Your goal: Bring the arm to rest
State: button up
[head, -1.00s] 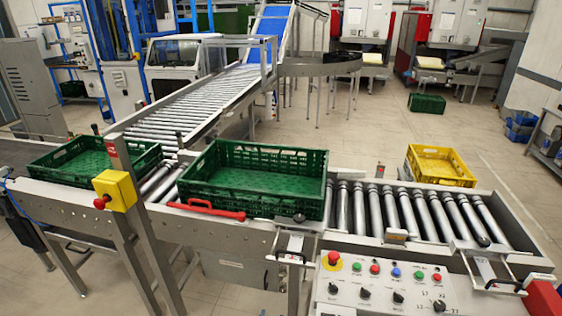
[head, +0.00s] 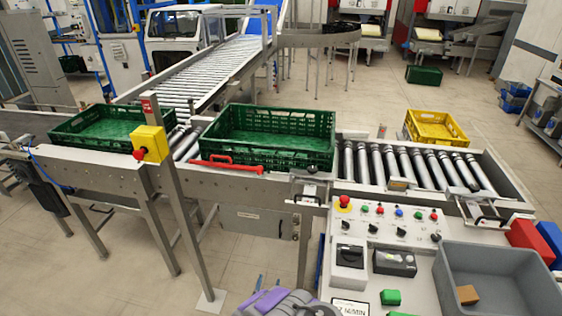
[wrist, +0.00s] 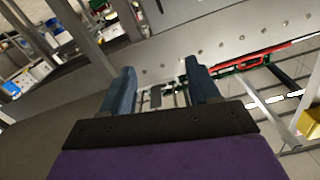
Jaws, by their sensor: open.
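My gripper (wrist: 162,88) is open and empty in the wrist view, with its two blue-grey fingers apart and nothing between them. The purple part of my gripper also shows at the bottom edge of the head view (head: 267,299), low in front of the conveyor frame. It looks clear of the conveyor and the panel.
A green crate (head: 230,150) stands on the conveyor, with another green crate (head: 62,138) to its left. A yellow crate (head: 436,138) is beyond the rollers. The control panel (head: 385,213) and a grey bin (head: 462,262) holding a brown block (head: 467,294) are at right.

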jog(key=w+d+r+n+g+y, duration=0.15)
jog(key=w+d+r+g, duration=0.25)
jog(key=w+r, duration=0.85)
jog(key=s+d+r+g, duration=0.2)
jog(key=d+r, duration=0.2)
jog(key=r, duration=0.3)
jog(key=s+d+r+g, duration=0.2)
jog(key=d+r+g, duration=0.1)
jog(key=r, duration=0.5)
jog(key=s+d+r+n+g+y, duration=0.1)
jog(key=s+d+r+g, duration=0.1)
jog(key=s+r, duration=0.5)
jog(key=s+d+r+g, duration=0.2)
jog(key=s+d+r, duration=0.15)
jog(key=s, duration=0.75)
jog(key=s+d+r+n+g, duration=0.1)
jog(key=s+r+g, duration=0.2)
jog(key=s, duration=1.3)
jog(key=s+d+r+n+g, duration=0.1)
jog(key=s+r+g, duration=0.2)
jog(key=s, duration=1.3)
jog(key=shift+s+r, duration=0.3)
jog(key=shift+r, duration=0.55)
jog(key=shift+w+y, duration=0.1)
jog(key=shift+y, duration=0.15)
